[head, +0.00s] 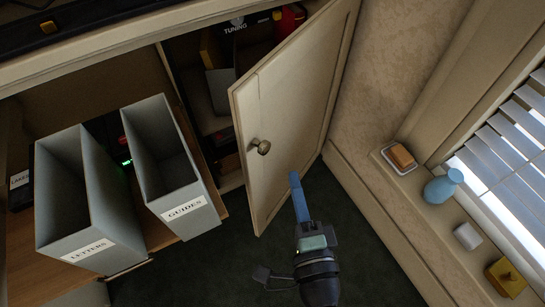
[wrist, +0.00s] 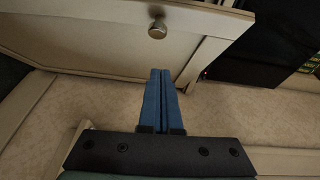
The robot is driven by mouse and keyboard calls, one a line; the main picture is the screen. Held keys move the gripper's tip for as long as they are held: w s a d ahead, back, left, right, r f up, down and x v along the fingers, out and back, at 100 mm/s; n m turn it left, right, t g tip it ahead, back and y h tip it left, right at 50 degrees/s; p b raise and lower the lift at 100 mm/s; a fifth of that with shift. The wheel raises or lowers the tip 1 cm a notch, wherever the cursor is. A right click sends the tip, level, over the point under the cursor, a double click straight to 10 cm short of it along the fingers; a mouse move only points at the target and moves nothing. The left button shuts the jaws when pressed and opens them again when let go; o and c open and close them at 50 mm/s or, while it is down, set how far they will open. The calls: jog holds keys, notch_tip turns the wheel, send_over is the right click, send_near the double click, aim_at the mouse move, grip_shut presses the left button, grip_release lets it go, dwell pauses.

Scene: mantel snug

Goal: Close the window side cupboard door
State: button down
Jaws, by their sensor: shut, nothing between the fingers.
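The cream window side cupboard door (head: 290,110) stands open in the head view, its round metal knob (head: 262,147) near its left edge. The door also shows at the top of the wrist view (wrist: 80,45), with its knob (wrist: 158,28) just beyond my fingertips. My gripper (head: 295,176) has blue fingers, pressed together and empty. In the head view it overlaps the door's lower part, right of the knob. In the wrist view its tips (wrist: 160,73) lie over the door's border. I cannot tell whether they touch the door.
Grey file boxes labelled LETTERS (head: 60,215) and GUIDES (head: 160,165) stand left of the door. Boxes, one marked TUNING (head: 240,35), sit inside the cupboard. The window sill at right holds a blue vase (head: 441,187) and a soap dish (head: 390,160). Dark floor (head: 375,270) is clear.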

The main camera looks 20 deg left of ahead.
aim_at(247, 145)
jog(key=w+a, duration=0.3)
jog(key=a, duration=0.3)
jog(key=shift+w+f, duration=0.15)
jog(key=shift+w, duration=0.2)
jog(key=a, duration=0.6)
jog(key=shift+w, duration=0.35)
jog(key=shift+d, duration=0.1)
